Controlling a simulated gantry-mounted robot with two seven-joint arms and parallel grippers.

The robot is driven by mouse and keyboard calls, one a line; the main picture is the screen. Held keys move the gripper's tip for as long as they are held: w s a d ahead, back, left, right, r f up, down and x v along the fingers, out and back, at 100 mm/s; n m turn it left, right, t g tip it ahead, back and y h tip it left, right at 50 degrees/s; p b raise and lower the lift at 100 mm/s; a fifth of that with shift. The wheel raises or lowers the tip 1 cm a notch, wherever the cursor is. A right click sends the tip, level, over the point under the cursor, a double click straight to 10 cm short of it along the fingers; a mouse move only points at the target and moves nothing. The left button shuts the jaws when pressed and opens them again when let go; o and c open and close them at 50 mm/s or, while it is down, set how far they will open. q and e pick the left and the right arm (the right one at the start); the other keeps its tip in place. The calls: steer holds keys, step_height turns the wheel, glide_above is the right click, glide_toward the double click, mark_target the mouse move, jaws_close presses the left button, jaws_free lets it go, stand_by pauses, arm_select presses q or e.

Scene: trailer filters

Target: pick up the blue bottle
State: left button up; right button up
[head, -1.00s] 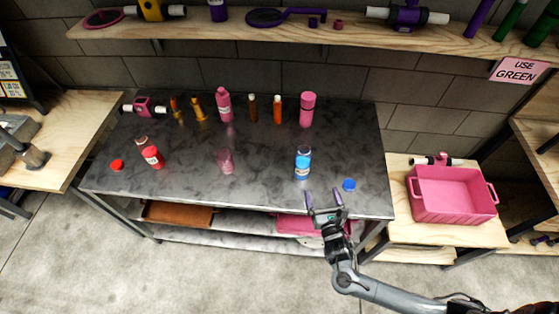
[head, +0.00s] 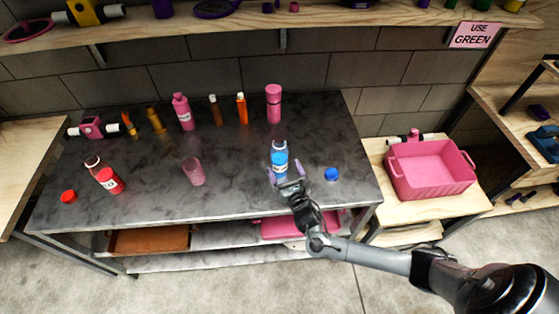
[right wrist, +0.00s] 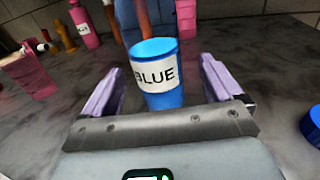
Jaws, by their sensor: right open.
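A blue cap (head: 331,174) lies on the table to the right of the bottle. My left gripper is not in view.
The dark table (head: 235,190) also holds a clear pink cup (head: 193,171), a red bottle (head: 109,180) and a red cap (head: 68,197). Several bottles, including a pink one (head: 274,104), stand along the back. A pink bin (head: 430,170) stands on the right.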

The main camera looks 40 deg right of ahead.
steer(key=shift+b+x, duration=0.65)
steer(key=shift+x, duration=2.25)
steer(key=shift+a+r, duration=0.15)
steer(key=shift+a, duration=0.05)
steer(key=shift+c, duration=0.2)
steer(key=c, duration=1.2)
